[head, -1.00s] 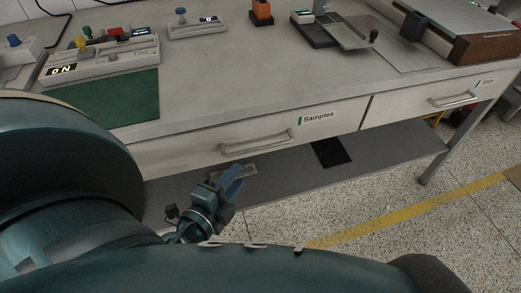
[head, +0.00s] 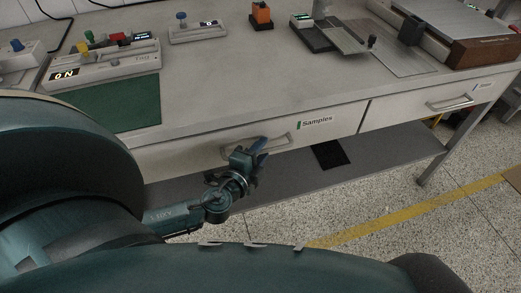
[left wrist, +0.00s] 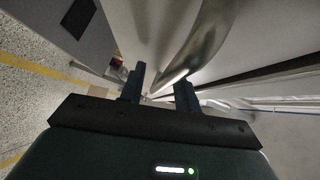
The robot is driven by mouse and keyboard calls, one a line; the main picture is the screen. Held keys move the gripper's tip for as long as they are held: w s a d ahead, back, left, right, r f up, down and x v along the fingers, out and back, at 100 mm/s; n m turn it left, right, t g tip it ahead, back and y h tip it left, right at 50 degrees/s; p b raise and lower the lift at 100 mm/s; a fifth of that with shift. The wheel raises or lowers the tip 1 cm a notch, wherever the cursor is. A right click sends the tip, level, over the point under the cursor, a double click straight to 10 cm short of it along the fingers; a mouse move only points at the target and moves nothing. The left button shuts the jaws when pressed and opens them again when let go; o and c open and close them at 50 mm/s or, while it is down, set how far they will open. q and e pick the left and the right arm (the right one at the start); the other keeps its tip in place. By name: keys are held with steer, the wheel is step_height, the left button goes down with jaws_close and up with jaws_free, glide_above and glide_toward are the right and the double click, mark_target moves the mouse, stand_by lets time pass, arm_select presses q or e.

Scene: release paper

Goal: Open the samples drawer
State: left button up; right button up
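The samples drawer (head: 345,122) is shut in the front of the white bench, with a "Samples" label (head: 316,122) and a metal bar handle (head: 280,141). My left gripper (head: 261,146) is at the handle's lower edge in the head view. My right gripper is not in view.
A second drawer (head: 450,97) with its own handle is at the right. A grey shelf (head: 385,153) runs below the drawers, with a black mat (head: 330,154) on it. The benchtop holds a switch box (head: 105,65), a green mat (head: 115,105) and instruments.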

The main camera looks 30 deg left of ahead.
arm_select(q)
jaws_close()
stand_by(0.6)
